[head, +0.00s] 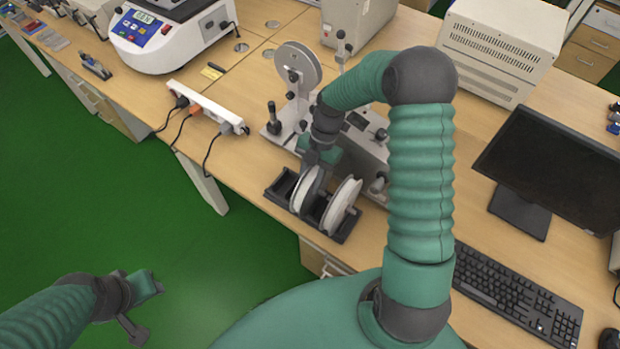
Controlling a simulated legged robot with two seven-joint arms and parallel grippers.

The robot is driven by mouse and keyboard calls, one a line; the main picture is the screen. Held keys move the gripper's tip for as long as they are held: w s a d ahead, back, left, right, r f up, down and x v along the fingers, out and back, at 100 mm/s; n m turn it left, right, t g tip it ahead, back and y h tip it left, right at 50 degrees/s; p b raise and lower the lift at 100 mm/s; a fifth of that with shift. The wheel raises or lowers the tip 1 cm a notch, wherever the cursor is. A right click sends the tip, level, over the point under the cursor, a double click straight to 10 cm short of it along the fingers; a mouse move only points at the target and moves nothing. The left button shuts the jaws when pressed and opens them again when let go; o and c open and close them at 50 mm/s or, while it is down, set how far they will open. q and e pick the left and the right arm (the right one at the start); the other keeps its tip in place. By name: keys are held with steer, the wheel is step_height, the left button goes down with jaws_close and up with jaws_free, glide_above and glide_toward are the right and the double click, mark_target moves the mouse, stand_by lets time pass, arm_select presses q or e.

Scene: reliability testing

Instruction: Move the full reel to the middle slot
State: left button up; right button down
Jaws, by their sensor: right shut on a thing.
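A black rack (274,192) with slots stands at the front edge of the bench. My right gripper (318,160) is shut on the top of a white and grey reel (308,190), which is upright at the rack's middle slot. I cannot tell whether it rests fully on the slot's bottom. Another white reel (343,205) stands in the right slot, apart from the gripper. The left slot looks empty. My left gripper (145,300) hangs over the green floor, away from the rack; its jaws are not clear.
Behind the rack is a reel machine with a grey reel (297,66) mounted on it. A white power strip (207,107) with cables lies left of the rack. A monitor (555,165) and keyboard (510,298) are on the right. The floor at front left is clear.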

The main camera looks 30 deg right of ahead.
mark_target(313, 171)
steer(key=c, duration=1)
jaws_free()
steer(key=shift+o, duration=0.2)
steer(key=o, duration=0.6)
steer(key=shift+c, duration=0.2)
steer(key=shift+r, duration=0.15)
steer(key=p+v, duration=0.5)
steer(key=v, duration=0.2)
steer(key=shift+p, duration=0.35)
